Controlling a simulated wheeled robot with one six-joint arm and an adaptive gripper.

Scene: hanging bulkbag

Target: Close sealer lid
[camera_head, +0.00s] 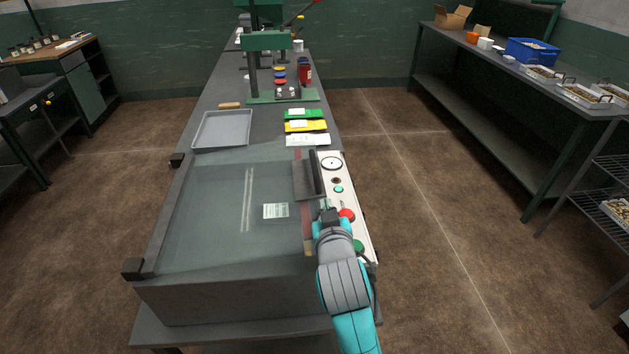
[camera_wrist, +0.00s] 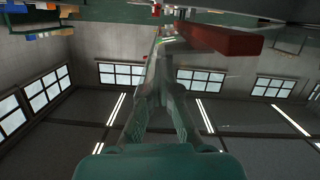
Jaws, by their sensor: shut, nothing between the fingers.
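The sealer (camera_head: 160,300) is a wide grey box on the near end of the long bench. Its see-through lid (camera_head: 215,205) spans the top, with dark hinge blocks on the left side. It looks low over the body; I cannot tell whether it is fully down. A dark plate (camera_head: 306,180) sits at its right edge, above a reddish strip. My gripper (camera_head: 328,214) is at the lid's right edge, beside the control panel. In the wrist view the fingers (camera_wrist: 166,45) are together and empty, beside a red bar (camera_wrist: 215,42). Contact with the lid cannot be told.
The white control panel (camera_head: 338,176) has a gauge and a red button (camera_head: 347,215) close to my gripper. A grey tray (camera_head: 223,130), coloured packets (camera_head: 306,126) and a green press (camera_head: 266,42) stand farther along the bench. The floor to the right is clear.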

